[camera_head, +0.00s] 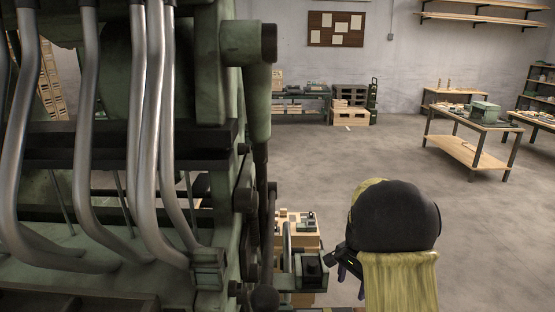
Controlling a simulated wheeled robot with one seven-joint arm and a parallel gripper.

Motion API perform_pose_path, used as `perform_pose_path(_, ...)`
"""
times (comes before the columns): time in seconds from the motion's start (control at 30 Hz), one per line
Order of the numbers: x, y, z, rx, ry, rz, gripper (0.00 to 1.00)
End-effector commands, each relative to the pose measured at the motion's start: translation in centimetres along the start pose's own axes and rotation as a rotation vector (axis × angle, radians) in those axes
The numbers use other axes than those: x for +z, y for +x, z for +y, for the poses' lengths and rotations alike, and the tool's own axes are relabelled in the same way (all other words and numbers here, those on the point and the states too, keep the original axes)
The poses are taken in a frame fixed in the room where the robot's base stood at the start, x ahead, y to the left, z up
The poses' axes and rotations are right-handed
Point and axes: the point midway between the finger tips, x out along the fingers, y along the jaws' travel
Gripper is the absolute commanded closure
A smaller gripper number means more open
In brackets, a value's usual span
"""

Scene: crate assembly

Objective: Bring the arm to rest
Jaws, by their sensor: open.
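My arm shows at the lower right, with a black rounded link and a pale yellow link. My gripper (349,280) is partly hidden behind these links, low in the view, with dark purple fingers pointing down. It is open, and I see nothing held in it. It is just right of a wooden crate-like stand (312,241) and a small dark green machine part. I cannot tell whether it touches either.
A large green machine (225,80) with bent metal pipes fills the left side, close to my arm. Worktables (465,152), a shelf bench (300,108) and stacked crates (349,116) stand farther back. The grey floor (400,155) between is clear.

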Motion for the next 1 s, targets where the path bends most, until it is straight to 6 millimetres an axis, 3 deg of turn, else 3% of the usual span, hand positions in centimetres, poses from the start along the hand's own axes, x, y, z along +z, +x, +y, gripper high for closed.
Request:
perform_pose_path(0.3, 7.2, -1.7, 5.0, -0.062, -0.414, 0.054, 0.44)
perform_pose_path(0.63, 14.5, -2.2, 10.9, -0.094, -0.870, 0.154, 0.44)
perform_pose_path(0.8, 16.1, -2.1, 12.6, -0.095, -0.987, 0.184, 0.44)
perform_pose_path(1.0, 16.2, -2.1, 12.7, -0.095, -0.997, 0.186, 0.44)
